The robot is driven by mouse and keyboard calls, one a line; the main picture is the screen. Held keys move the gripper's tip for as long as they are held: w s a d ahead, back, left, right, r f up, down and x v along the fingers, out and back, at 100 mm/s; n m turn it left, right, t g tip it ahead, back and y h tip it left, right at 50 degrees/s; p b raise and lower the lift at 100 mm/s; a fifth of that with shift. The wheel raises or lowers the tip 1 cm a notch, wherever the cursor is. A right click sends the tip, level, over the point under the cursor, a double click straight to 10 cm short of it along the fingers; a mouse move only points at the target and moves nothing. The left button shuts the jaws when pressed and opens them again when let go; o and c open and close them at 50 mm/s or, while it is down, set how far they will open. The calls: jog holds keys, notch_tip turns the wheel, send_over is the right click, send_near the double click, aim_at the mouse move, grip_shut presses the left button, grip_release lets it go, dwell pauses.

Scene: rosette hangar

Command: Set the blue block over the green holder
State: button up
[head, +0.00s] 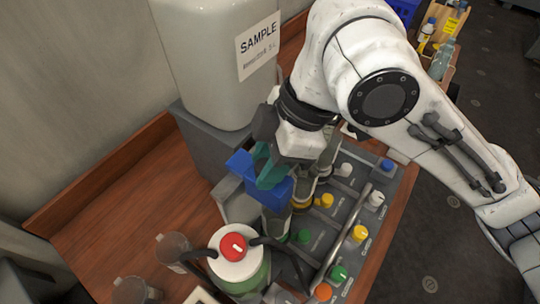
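The blue block (277,194) is in the head view, left of the middle, above the left edge of the grey control panel. My gripper (265,168) reaches down to it from the upper right. Its teal fingers appear closed on the block, with blue showing on both sides of them. The block appears raised and tilted. Just below it is a small green upright piece (275,224), partly hidden by the block, which may be the green holder. Its top and the gap to the block cannot be made out.
A pot with a white lid and red knob (233,246) stands in front, with dark hoses. Clear cups (172,250) are at its left. The panel (318,238) carries several coloured knobs and a rail. A large SAMPLE tank (215,60) stands behind. Bare wooden tabletop (120,225) lies left.

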jog(key=o, duration=0.4)
jog(key=shift+s+a, duration=0.1)
jog(key=shift+r, duration=0.1)
jog(key=v, duration=1)
jog(key=shift+r, duration=0.3)
